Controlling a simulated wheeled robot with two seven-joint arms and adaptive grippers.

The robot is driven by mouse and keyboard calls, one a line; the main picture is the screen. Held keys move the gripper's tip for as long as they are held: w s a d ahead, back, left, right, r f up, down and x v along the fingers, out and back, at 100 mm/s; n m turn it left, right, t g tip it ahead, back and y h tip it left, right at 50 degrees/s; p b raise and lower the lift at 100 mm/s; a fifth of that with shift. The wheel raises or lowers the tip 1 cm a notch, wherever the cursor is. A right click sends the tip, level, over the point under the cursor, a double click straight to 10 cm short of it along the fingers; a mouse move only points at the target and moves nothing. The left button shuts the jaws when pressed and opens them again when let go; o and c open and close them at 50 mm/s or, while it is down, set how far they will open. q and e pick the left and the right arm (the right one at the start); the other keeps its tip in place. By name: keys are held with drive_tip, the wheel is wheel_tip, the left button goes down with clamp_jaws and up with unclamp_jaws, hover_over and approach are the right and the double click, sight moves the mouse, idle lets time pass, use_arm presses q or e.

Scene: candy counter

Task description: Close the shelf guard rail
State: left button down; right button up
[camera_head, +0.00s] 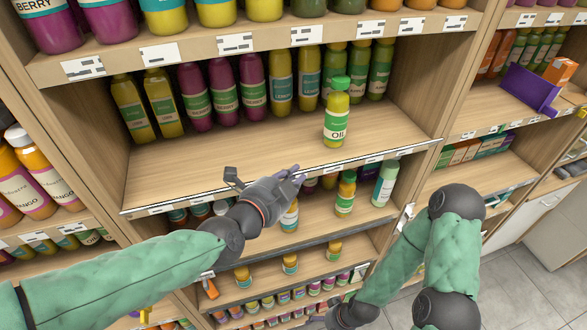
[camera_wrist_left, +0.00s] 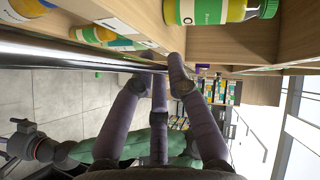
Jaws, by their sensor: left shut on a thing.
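The guard rail (camera_head: 370,155) is a thin shiny bar running along the front edge of the middle shelf (camera_head: 200,172). In the left wrist view the rail (camera_wrist_left: 75,52) is a bright metal bar entering from the left. My left gripper (camera_head: 296,173) is at the middle of the rail, and the wrist view shows its fingers (camera_wrist_left: 164,72) shut on it. A yellow oil bottle (camera_head: 336,112) with a green cap stands on the shelf behind the rail. My right gripper (camera_head: 318,321) is low at the bottom edge, partly cut off, and its jaws are unclear.
Several purple and yellow bottles (camera_head: 225,96) stand at the back of the middle shelf. Bottles on the shelf below, including a pale one (camera_head: 386,182), stand near my left gripper. A purple box (camera_head: 528,88) is on the right unit. Grey floor (camera_head: 520,290) is clear at lower right.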

use_arm(q)
drive_tip(key=shift+w+a+r+n+g+p, duration=0.15)
drive_tip(key=shift+w+r+n+g+p, duration=0.25)
drive_tip(key=shift+g+p, duration=0.35)
drive_tip(key=shift+w+p, duration=0.2)
drive_tip(key=shift+p, duration=0.1)
drive_tip(key=shift+w+a+n+g, duration=0.15)
drive_tip(key=shift+w+n+g, duration=0.15)
drive_tip(key=shift+n+g, duration=0.25)
drive_tip(key=shift+w+a+r+n+g, duration=0.15)
drive_tip(key=shift+w+n+g, duration=0.15)
drive_tip(key=shift+g, duration=0.2)
drive_tip(key=shift+w+a+n+g+b, duration=0.1)
drive_tip(key=shift+w+n+g+b, duration=0.25)
drive_tip(key=shift+w+g+b, duration=0.45)
drive_tip(key=shift+s, duration=0.3)
drive_tip(key=c, duration=1.2)
unclamp_jaws()
drive_tip(key=shift+w+r, duration=0.1)
drive_tip(key=shift+r, duration=0.05)
drive_tip(key=shift+r, duration=0.1)
